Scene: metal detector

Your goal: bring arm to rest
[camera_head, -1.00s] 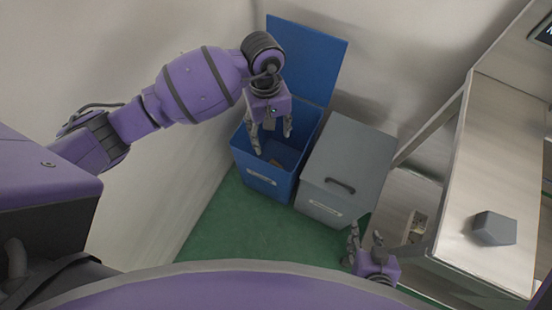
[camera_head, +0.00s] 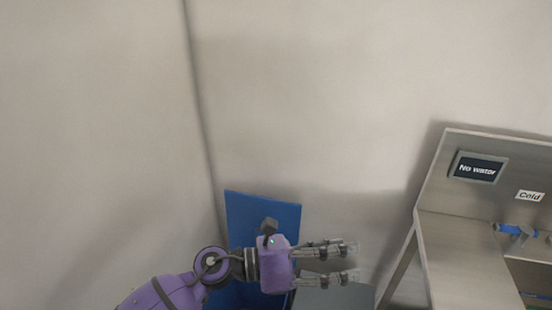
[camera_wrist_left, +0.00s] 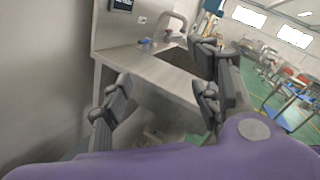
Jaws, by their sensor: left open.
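My left gripper (camera_head: 342,262) is raised in front of the blue bin's open lid (camera_head: 262,215), with its fingers pointing right. It is open and empty. In the left wrist view its fingers (camera_wrist_left: 165,108) are spread apart with nothing between them, and the metal counter shows beyond. My left arm (camera_head: 165,294) comes in from the bottom, left of centre. My right gripper is not in view.
The grey bin (camera_head: 335,297) shows at the bottom edge, below the left gripper. A metal counter (camera_head: 455,245) with a "No water" sign (camera_head: 478,168) stands at the right. Bare walls rise behind. The left wrist view shows a faucet (camera_wrist_left: 175,22) on the counter.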

